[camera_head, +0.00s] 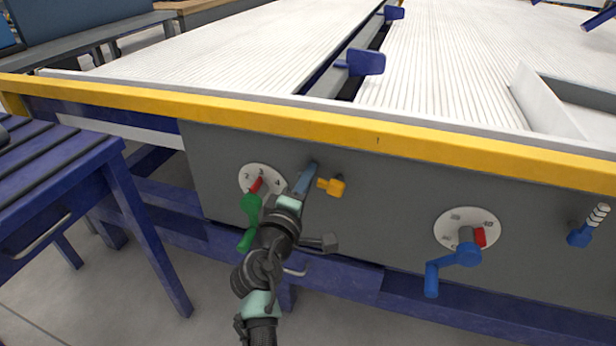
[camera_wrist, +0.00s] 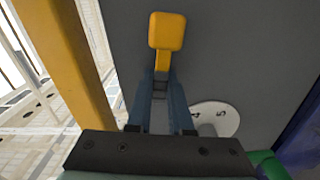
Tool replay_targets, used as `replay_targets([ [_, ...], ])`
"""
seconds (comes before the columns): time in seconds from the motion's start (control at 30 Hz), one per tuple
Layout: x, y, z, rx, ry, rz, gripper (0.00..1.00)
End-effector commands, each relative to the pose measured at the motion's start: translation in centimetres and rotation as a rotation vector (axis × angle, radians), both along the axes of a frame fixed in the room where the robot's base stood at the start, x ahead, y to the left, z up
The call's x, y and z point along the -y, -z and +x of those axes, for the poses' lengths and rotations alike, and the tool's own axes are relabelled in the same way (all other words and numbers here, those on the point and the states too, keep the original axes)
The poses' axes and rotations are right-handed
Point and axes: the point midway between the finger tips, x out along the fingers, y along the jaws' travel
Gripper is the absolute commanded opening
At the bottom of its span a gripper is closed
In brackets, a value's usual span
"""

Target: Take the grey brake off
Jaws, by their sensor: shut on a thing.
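A yellow-orange handle (camera_head: 336,187) with a block-shaped knob sits on the grey panel under the table's edge. In the wrist view its knob (camera_wrist: 166,31) stands upright above a narrow stem. My gripper (camera_head: 309,174) is at this handle, its two blue-grey fingers (camera_wrist: 160,88) closed around the lower stem. A grey block-shaped handle (camera_head: 331,243) shows lower down, just right of my arm. My arm hides where its stem ends, so I cannot tell how it is mounted. I cannot make it out in the wrist view.
Left of my gripper is a white dial (camera_head: 258,178) with a red pointer and a green crank (camera_head: 249,210). To the right are a blue crank (camera_head: 453,258) on another dial and a blue-and-white lever (camera_head: 586,229). A yellow rail (camera_head: 400,143) runs above the panel.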

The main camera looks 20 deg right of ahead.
Motion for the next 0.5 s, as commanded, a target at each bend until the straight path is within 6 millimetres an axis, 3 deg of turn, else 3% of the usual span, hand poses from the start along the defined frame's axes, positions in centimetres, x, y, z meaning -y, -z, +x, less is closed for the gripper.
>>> replay_targets([
  [0.2,-0.01,0.28,-0.04,-0.007,0.000,-0.003,0.00],
  [0.23,-0.01,0.28,-0.04,-0.007,0.000,-0.003,0.22],
  [0.3,-0.01,0.26,-0.03,-0.007,0.000,-0.003,0.35],
  [0.4,-0.01,0.19,-0.03,-0.005,0.001,-0.002,0.49],
  [0.5,-0.01,0.14,-0.01,-0.004,0.000,-0.002,0.49],
])
